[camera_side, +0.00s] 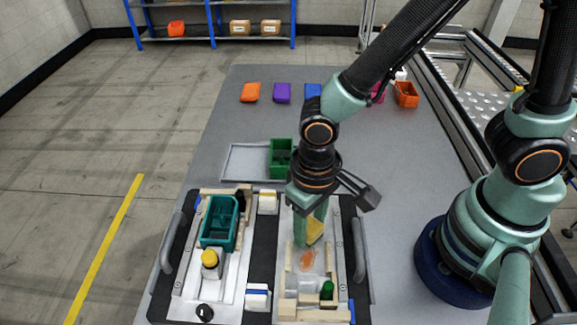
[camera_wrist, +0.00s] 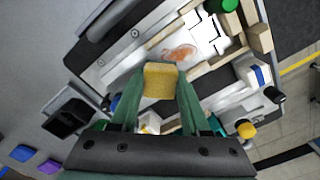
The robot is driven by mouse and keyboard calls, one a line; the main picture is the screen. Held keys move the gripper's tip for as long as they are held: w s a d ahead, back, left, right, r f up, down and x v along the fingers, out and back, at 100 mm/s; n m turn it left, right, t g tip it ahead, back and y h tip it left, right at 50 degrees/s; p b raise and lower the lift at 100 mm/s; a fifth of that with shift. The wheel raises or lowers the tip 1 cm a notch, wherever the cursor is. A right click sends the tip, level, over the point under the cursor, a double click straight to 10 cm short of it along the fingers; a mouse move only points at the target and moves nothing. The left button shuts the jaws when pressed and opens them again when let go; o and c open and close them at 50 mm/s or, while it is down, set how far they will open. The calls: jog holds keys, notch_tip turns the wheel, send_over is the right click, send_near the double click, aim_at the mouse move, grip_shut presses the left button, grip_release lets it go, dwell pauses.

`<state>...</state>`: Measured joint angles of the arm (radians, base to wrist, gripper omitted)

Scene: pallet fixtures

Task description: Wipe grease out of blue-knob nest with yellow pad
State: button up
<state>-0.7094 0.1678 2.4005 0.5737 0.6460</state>
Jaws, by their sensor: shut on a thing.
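My gripper (camera_side: 313,226) is shut on the yellow pad (camera_side: 315,231) and holds it over the right-hand pallet fixture in the side view. In the wrist view the pad (camera_wrist: 160,81) sits between my green fingertips (camera_wrist: 158,84). An orange-brown grease smear (camera_side: 306,260) lies on the light plate between wooden rails, just in front of the pad. The smear also shows in the wrist view (camera_wrist: 181,53), beyond the pad's far edge. I cannot tell whether the pad touches the plate.
A green knob (camera_side: 326,290) stands near the smear, among wooden blocks. The left fixture holds a teal bin (camera_side: 219,222), a yellow knob (camera_side: 208,257) and a black knob (camera_side: 204,312). A green bin (camera_side: 281,157) stands behind. Grey handles (camera_side: 360,245) flank the fixtures.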

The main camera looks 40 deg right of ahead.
aim_at(308, 279)
jog(key=shift+f, duration=0.5)
jog(key=shift+s+a+f, duration=0.25)
jog(key=shift+a+f, duration=0.1)
jog(key=shift+f, duration=0.15)
grip_shut()
jog(key=shift+s+a+f, duration=0.15)
jog(key=shift+s+a, duration=0.1)
jog(key=shift+s, duration=0.05)
jog(key=shift+s+a, duration=1.85)
jog(key=w+d, duration=0.4)
jog(key=shift+w+d, duration=0.3)
jog(key=shift+w, duration=0.05)
jog(key=shift+w+d, duration=0.15)
jog(key=shift+r, duration=4.1)
